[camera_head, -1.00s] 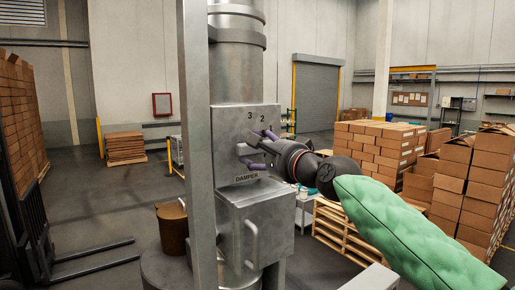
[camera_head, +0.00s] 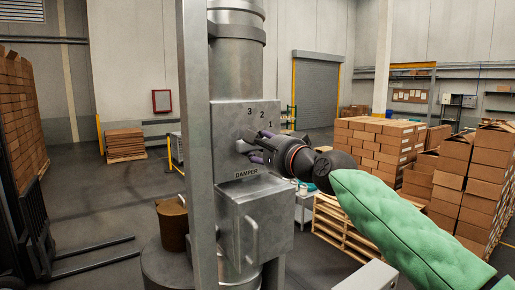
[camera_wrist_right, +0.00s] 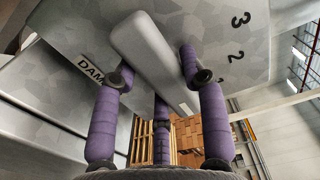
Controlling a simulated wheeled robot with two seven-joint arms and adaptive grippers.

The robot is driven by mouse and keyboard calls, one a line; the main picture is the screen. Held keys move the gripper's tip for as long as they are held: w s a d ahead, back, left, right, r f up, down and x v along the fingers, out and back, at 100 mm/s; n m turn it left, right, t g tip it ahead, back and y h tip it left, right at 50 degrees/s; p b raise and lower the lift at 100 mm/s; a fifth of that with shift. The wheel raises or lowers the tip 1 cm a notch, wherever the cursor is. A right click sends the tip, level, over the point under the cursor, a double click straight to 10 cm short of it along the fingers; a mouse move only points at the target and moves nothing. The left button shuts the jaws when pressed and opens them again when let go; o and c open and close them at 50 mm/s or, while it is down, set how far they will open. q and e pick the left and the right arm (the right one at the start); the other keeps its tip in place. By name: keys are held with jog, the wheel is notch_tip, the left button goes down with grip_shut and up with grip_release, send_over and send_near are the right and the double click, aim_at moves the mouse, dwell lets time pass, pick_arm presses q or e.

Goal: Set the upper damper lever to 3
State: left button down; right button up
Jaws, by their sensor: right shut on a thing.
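The damper box (camera_head: 228,120) is a grey metal housing on a vertical duct, with the numbers 3, 2 and 1 running from top left down to the right and a DAMPER label (camera_head: 246,174) below. The grey lever (camera_head: 242,146) sticks out of its face and points right, on the side of the 1; its end is hidden by my fingers. In the right wrist view the lever (camera_wrist_right: 148,52) runs between the purple fingers. My right gripper (camera_head: 262,147) is shut on it; its fingers (camera_wrist_right: 160,80) lie on both sides. My left gripper is not in view.
A vertical metal post (camera_head: 196,130) stands just left of the box. A lower housing with a handle (camera_head: 251,238) is beneath it. A brown bucket (camera_head: 172,226) stands at lower left. Stacked cartons (camera_head: 380,145) and pallets are behind my right arm.

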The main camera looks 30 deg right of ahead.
jog(key=n+b, duration=0.2)
jog(key=n, duration=0.2)
jog(key=shift+d+f+n+b, duration=0.1)
jog(key=shift+d+n+b, duration=0.05)
jog(key=shift+n+b, duration=0.15)
jog(key=n+b, duration=0.2)
jog(key=n, duration=0.2)
jog(key=shift+w+d, duration=0.1)
jog(key=n+b, duration=0.1)
jog(key=n, duration=0.4)
jog(key=shift+r+b, duration=0.2)
jog(key=shift+b, duration=0.2)
jog(key=shift+d+r+n+b, duration=0.15)
jog(key=shift+n+b, duration=0.35)
jog(key=shift+n, duration=1.7)
jog(key=o, duration=1.2)
jog(key=shift+c, duration=0.2)
jog(key=shift+r, duration=0.1)
